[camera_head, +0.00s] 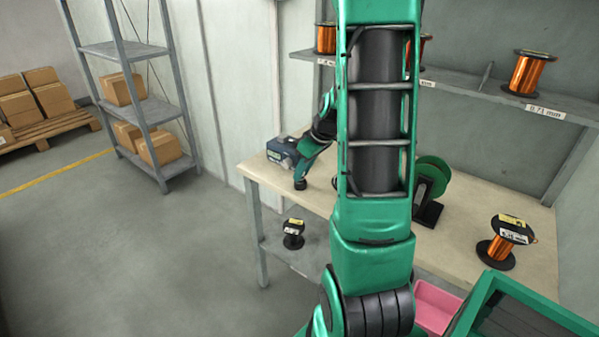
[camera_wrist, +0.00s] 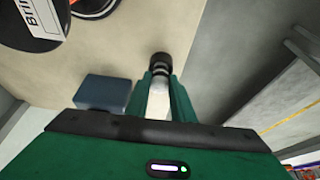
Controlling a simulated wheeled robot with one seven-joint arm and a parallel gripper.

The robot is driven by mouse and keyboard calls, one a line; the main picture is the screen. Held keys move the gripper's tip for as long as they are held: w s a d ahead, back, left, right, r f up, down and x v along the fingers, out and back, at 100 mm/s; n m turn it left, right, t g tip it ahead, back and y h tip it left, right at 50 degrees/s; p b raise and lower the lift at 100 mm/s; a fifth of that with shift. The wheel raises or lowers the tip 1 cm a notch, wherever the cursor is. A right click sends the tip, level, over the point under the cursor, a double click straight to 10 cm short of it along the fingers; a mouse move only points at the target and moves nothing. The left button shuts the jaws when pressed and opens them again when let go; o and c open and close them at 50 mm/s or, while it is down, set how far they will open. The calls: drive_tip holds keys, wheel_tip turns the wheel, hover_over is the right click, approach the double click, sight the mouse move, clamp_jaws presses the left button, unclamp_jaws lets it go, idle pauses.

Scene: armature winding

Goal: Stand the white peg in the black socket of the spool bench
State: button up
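The white peg (camera_wrist: 157,100) shows between the green fingers of my gripper (camera_wrist: 161,80) in the wrist view, filling the gap between them. A black ringed piece, which looks like the socket (camera_wrist: 160,63), sits at the fingertips, in line with the peg. I cannot tell how far the peg's end is inside it. In the head view my gripper (camera_head: 303,172) points down at the front left of the spool bench (camera_head: 460,225), with the black piece (camera_head: 300,184) under it. The peg cannot be made out in that view.
A blue box (camera_head: 284,152) stands close to my gripper; a blue block (camera_wrist: 103,92) shows left of it in the wrist view. A green spool (camera_head: 432,175) and a copper spool (camera_head: 508,240) stand farther right. My arm hides the bench's middle. Above is a shelf (camera_head: 470,90).

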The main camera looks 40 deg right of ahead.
drive_tip(key=o, duration=0.4)
drive_tip(key=shift+o, duration=0.2)
drive_tip(key=shift+r, duration=0.1)
drive_tip(key=v, duration=1)
drive_tip(key=shift+r, duration=0.2)
drive_tip(key=shift+s, duration=0.15)
drive_tip(key=s+a+m+g, duration=0.4)
drive_tip(key=s+a+m, duration=0.4)
drive_tip(key=s+a, duration=0.8)
drive_tip(key=s, duration=0.4)
drive_tip(key=shift+s+a+g, duration=0.25)
drive_tip(key=shift+s+g, duration=0.05)
